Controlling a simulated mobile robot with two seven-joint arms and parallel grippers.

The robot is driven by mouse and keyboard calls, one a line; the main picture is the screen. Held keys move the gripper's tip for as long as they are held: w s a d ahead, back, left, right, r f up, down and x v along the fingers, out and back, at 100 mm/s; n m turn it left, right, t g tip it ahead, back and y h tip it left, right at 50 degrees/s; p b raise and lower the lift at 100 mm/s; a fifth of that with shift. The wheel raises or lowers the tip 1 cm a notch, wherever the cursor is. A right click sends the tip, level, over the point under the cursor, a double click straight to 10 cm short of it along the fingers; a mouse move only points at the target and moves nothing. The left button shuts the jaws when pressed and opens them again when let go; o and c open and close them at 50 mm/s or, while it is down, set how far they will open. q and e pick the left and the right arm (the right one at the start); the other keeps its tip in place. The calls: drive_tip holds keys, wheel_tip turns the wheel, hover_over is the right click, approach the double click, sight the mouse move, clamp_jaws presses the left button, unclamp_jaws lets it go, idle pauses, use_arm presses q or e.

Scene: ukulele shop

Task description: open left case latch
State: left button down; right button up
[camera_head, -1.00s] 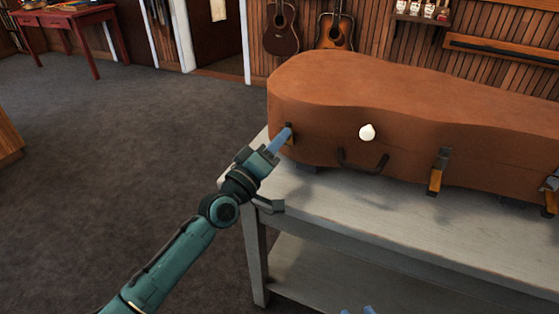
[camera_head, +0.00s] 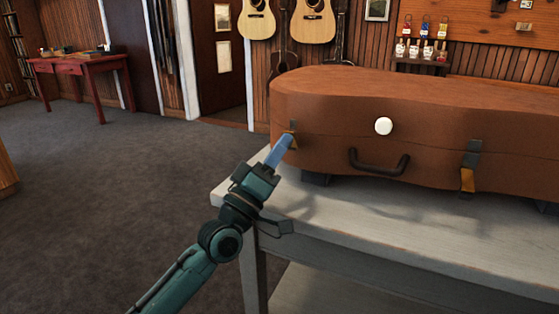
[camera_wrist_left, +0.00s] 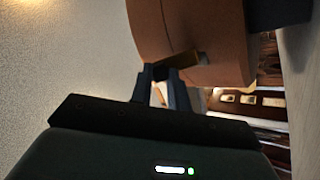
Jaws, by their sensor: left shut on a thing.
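The brown instrument case (camera_head: 345,105) lies closed on a grey table, with a dark handle (camera_head: 379,165) on its front. The left case latch (camera_head: 292,127) is a small dark and brass piece at the case's left end, partly hidden by my fingers. My left gripper (camera_head: 284,143) is shut on this latch, its blue fingers reaching up to it from the lower left. In the left wrist view, the dark fingertips (camera_wrist_left: 165,74) close at the latch (camera_wrist_left: 188,60), beside the brown case wall (camera_wrist_left: 215,35). My right gripper is not in view.
Another latch (camera_head: 470,168) sits right of the handle, and a white round spot (camera_head: 383,126) shows on the case front. The grey table's (camera_head: 330,215) left edge is near my left arm. Open carpet lies left; a red table (camera_head: 80,66) stands far back.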

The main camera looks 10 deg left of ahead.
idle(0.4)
use_arm(q)
drive_tip(key=c, duration=1.3)
unclamp_jaws()
drive_tip(key=shift+c, duration=0.2)
drive_tip(key=v, duration=1.3)
drive_tip(key=shift+f, duration=0.1)
